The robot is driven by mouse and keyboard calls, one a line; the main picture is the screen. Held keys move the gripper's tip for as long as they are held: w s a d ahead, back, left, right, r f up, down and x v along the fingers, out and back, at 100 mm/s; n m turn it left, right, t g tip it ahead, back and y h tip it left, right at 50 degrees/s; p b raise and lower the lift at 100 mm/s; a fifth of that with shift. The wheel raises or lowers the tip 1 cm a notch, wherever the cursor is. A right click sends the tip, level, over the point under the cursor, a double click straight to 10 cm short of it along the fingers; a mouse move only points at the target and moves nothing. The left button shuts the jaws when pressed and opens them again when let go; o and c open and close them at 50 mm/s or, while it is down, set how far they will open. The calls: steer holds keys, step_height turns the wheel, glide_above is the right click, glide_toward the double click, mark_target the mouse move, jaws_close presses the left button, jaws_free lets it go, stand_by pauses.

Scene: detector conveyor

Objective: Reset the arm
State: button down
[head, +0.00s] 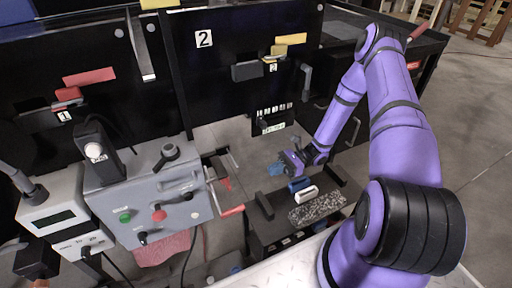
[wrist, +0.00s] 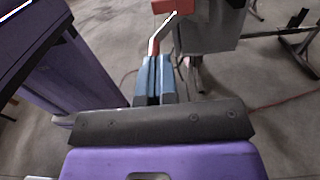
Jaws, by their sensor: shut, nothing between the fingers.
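My purple arm comes in from the right of the head view and bends down to my gripper (head: 277,170), which hangs above the grey floor near the middle. In the wrist view my gripper's blue-grey fingers (wrist: 154,62) are together with nothing visible between them. Beyond the fingertips in that view is a red-ended lever (wrist: 162,35) beside a grey box (wrist: 210,25); whether the fingers touch the lever I cannot tell.
A grey control box (head: 135,205) with green and red buttons stands at left, beside a meter box (head: 60,222). Below my gripper lie a blue cylinder (head: 299,185), a white cylinder (head: 306,194) and a speckled slab (head: 317,208). Black cabinets (head: 220,90) line the back.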

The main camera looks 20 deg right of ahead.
steer(key=s+a+r+n+g+h, duration=0.15)
steer(key=r+n+h, duration=0.45)
steer(key=r, duration=0.8)
steer(key=s+r+n+g+h, duration=0.2)
steer(key=r+n+h, duration=0.3)
steer(key=r, duration=0.9)
steer(key=s+r+n+t+h, duration=0.7)
steer(key=s+r+t, duration=0.2)
steer(key=s+r, duration=0.8)
steer(key=shift+s+a+r, duration=0.35)
steer(key=shift+a+r, duration=0.05)
steer(key=shift+r, duration=0.6)
